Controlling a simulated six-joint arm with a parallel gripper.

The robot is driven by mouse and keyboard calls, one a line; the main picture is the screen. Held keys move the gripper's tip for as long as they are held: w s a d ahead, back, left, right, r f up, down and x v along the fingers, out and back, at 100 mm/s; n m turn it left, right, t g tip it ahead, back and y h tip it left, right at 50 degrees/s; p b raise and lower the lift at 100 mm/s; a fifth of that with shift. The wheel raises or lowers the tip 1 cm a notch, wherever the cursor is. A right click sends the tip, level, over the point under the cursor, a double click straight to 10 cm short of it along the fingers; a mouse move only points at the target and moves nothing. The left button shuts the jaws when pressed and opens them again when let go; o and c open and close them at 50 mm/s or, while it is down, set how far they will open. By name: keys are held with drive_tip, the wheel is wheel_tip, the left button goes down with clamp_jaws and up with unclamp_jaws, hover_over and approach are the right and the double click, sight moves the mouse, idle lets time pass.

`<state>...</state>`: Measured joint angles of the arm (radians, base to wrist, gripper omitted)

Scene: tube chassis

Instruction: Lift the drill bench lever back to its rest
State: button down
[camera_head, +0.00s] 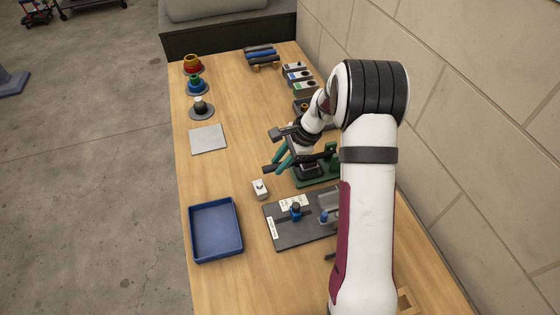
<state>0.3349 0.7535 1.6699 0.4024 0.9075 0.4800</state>
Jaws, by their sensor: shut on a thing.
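The green drill bench (329,152) stands on the wooden table near the wall, right of the table's middle. My arm hides part of it. Its dark lever (268,168) appears to stick out low to the left, with its end showing. My gripper (277,166) comes in from above, with teal fingers pointing down and to the left. Its fingers are shut on the lever near that end. The contact itself is small and partly hidden.
A grey plate with blue parts (274,238) and a small white button box (260,187) lie nearby. A blue tray (216,259), a pale square plate (208,139) and several coloured stacked pieces (195,85) line the left. The wall (470,120) bounds the right.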

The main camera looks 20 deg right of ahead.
sight(299, 161)
drive_tip(key=shift+r, duration=0.1)
drive_tip(key=shift+d+r+y, duration=0.15)
drive_tip(key=shift+r+y, duration=0.25)
drive_tip(key=shift+r, duration=0.1)
drive_tip(key=d+r+m+y, duration=0.1)
drive_tip(key=d+r+y, duration=0.6)
drive_tip(key=r+y, duration=0.2)
drive_tip(key=shift+d+r+t, duration=0.3)
drive_tip(key=shift+d+r, duration=0.05)
drive_tip(key=shift+r, duration=0.35)
drive_tip(key=shift+y, duration=0.3)
drive_tip(key=c, duration=0.7)
unclamp_jaws()
